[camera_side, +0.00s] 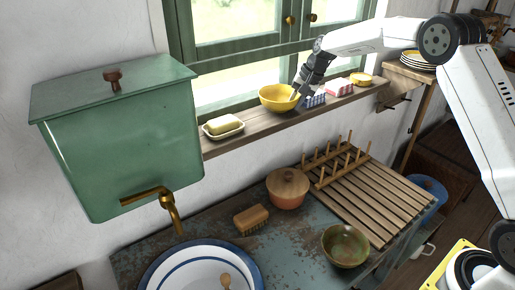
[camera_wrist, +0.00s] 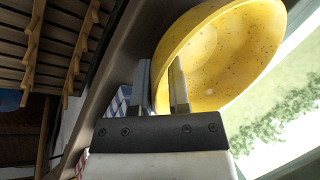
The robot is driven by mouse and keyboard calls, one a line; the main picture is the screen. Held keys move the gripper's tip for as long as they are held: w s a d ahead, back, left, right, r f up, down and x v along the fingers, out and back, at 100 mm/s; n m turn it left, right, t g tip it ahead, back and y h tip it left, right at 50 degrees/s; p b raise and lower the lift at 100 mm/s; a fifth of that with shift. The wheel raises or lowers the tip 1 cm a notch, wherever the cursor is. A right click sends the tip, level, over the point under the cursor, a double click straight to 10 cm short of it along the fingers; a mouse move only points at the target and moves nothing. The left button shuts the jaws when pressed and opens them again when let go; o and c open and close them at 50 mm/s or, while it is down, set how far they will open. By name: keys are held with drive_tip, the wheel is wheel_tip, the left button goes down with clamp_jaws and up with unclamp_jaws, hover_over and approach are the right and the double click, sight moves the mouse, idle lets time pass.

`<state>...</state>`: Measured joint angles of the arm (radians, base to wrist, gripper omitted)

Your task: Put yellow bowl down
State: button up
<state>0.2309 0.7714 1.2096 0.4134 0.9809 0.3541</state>
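The yellow bowl (camera_side: 275,98) is upright at the wooden windowsill (camera_side: 240,135), in front of the window. I cannot tell whether its base rests on the sill or hangs just above it. My gripper (camera_side: 295,94) reaches down from the upper right to the bowl's right rim. In the wrist view the bowl (camera_wrist: 225,55) fills the upper right, and its wall passes between the two close-set fingers of my gripper (camera_wrist: 161,75). The fingers look shut on the rim. The bowl's underside is hidden.
A butter dish (camera_side: 222,127) stands left on the sill. A blue checked item (camera_side: 315,101), a red checked item (camera_side: 339,88) and a yellow item (camera_side: 361,79) stand right of the bowl.

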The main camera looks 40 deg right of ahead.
drive_tip(key=shift+o, duration=0.7)
drive_tip(key=shift+r, duration=0.25)
drive_tip(key=v, duration=1.1)
drive_tip(key=shift+s+d+r, duration=0.15)
drive_tip(key=shift+s+r, duration=0.05)
drive_tip(key=shift+r, duration=0.1)
drive_tip(key=s+a+f+n+h, duration=0.1)
drive_tip(key=s+a+f+n, duration=0.2)
drive_tip(key=s, duration=0.6)
drive_tip(key=s+a+f+n+h, duration=0.1)
drive_tip(key=s+a+f+n, duration=0.2)
drive_tip(key=s+f, duration=0.5)
drive_tip(key=s+a+f+n+h, duration=0.1)
drive_tip(key=s+a+f+n, duration=0.2)
drive_tip(key=s, duration=0.8)
wheel_tip(320, 180, down, 3)
drive_tip(key=shift+s+a+f+g, duration=0.2)
drive_tip(key=shift+s+a+g, duration=0.15)
drive_tip(key=shift+a, duration=0.85)
